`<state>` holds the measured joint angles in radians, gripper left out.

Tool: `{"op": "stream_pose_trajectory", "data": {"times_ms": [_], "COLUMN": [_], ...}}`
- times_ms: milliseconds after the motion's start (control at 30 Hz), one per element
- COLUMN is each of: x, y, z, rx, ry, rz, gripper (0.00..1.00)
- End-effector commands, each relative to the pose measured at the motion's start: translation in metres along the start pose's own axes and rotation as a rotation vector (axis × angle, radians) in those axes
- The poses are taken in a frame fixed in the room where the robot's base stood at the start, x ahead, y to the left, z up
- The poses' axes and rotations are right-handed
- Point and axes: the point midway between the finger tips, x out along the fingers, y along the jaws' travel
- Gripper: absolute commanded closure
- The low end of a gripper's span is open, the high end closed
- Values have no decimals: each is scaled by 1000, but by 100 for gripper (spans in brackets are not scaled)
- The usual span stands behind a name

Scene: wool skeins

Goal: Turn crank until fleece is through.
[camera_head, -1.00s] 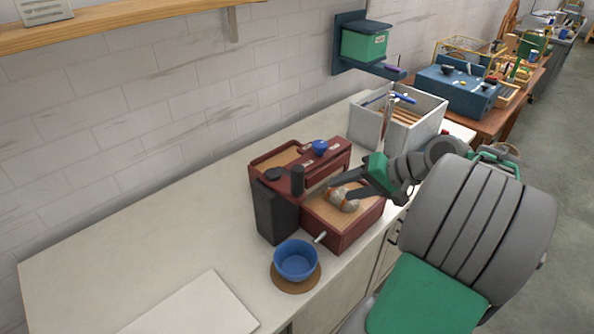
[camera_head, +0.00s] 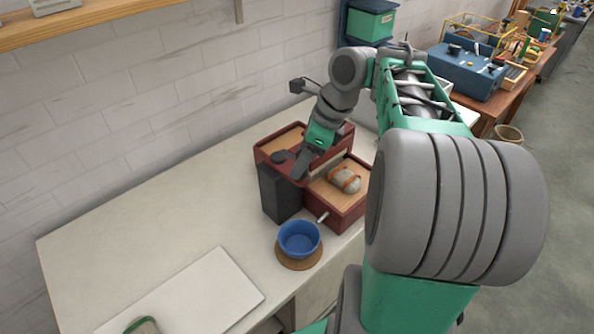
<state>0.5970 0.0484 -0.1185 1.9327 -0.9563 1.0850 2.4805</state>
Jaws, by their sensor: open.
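A dark red machine (camera_head: 264,151) with tan top panels stands on the counter, with a black box on its near left side. A black round hub (camera_head: 278,157) sits on its top; it looks like part of the crank. The upright black handle beside it is hidden behind or between my fingers. The fleece (camera_head: 347,179), a grey-beige bundle with orange bands, lies on the tan bed of the machine's right-hand red box. My gripper (camera_head: 301,172) points down at the handle's place, left of the fleece, open. I cannot tell whether it touches the handle.
A blue bowl (camera_head: 299,239) on a brown round mat stands in front of the machine. A white board (camera_head: 215,290) lies to the left, with a greenish bundle (camera_head: 142,326) at its near edge. The counter left of the machine is clear.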

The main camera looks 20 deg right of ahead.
Motion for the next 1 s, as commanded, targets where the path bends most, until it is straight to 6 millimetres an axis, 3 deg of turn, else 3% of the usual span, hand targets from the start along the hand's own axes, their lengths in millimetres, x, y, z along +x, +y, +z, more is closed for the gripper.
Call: {"op": "stream_pose_trajectory", "data": {"times_ms": [33,133,433,1000], "x": [12,22,24,23], "y": [1,0,0,0], "z": [-1,0,0,0], "rx": [-3,-2,-2,-2], "ry": [0,-1,-1,-1], "rz": [3,0,0,0], "gripper": [52,52,53,100]}}
